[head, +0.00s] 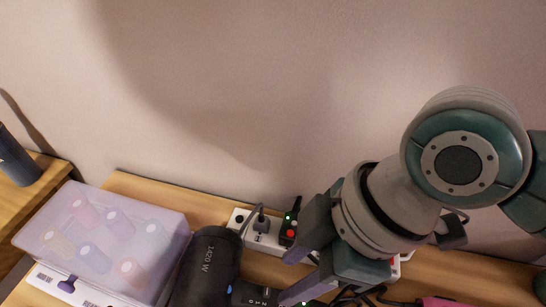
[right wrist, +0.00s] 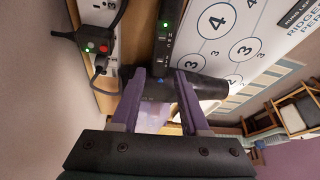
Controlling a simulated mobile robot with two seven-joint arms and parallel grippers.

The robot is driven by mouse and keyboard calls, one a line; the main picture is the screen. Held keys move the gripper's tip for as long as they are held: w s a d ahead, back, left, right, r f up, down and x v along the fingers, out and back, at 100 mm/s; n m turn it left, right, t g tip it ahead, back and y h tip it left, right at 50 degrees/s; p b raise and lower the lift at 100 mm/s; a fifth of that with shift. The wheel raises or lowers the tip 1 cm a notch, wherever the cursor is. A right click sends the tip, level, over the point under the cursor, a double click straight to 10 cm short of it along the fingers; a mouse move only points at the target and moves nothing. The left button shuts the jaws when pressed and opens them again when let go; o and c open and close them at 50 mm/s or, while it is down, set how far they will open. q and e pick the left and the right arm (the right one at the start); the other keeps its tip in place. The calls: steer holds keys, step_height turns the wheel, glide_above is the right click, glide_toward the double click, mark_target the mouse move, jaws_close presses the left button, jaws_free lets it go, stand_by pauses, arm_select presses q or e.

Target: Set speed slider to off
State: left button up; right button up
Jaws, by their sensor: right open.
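A black hair dryer (head: 207,262) marked "1420 W" lies on the wooden top. Its handle (head: 240,293) runs right along the bottom edge and bears small white speed marks. The right wrist view shows the handle (right wrist: 168,50) with a green light, and the barrel (right wrist: 207,88) beyond the fingertips. The speed slider's setting is too small to tell. My right gripper (head: 288,277) is open, its purple fingertips over the handle area; in the right wrist view the jaws (right wrist: 160,74) are apart with the dryer showing between them. I cannot tell whether they touch it. My left gripper is out of view.
A white power strip (head: 240,217) with a plug and a black plug block (head: 290,231) with red and green lights lies along the wall. A translucent box of rollers (head: 155,234) stands left of the dryer. Cables run at the lower right.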

mark_target(269, 292)
steer(key=b+x, duration=0.1)
steer(key=x, duration=0.5)
steer(key=shift+f, duration=0.1)
jaws_close()
stand_by(1.2)
